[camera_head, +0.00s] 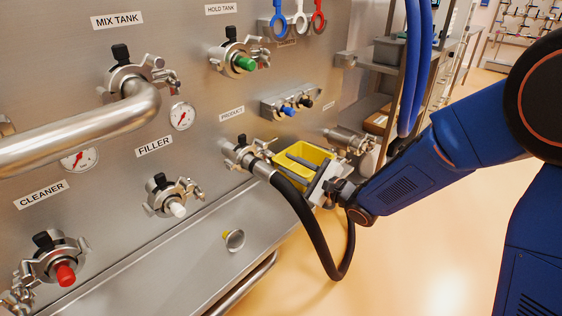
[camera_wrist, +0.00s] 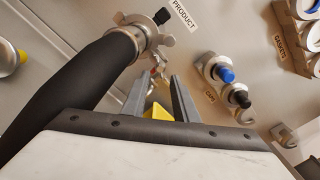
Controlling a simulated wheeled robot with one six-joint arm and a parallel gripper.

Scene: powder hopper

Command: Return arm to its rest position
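My gripper (camera_head: 296,158) is at the end of my blue arm, in front of the panel beside the PRODUCT port (camera_head: 239,153). In the wrist view its two grey fingers (camera_wrist: 160,92) stand apart, with a small yellow patch (camera_wrist: 158,112) showing between them. I cannot tell what that patch belongs to. In the head view a yellow bin (camera_head: 312,152) shows around and behind the fingers. A black hose (camera_head: 318,245) runs from the PRODUCT port and loops down close to my gripper; it also shows in the wrist view (camera_wrist: 75,80).
The steel panel (camera_head: 205,85) carries capped ports, gauges and a thick pipe (camera_head: 85,130) at left. Blue and black caps (camera_head: 290,106) sit above the bin. Blue hoses (camera_head: 415,70) hang near my arm. A shelf (camera_head: 385,90) stands behind. The floor (camera_head: 420,255) below is clear.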

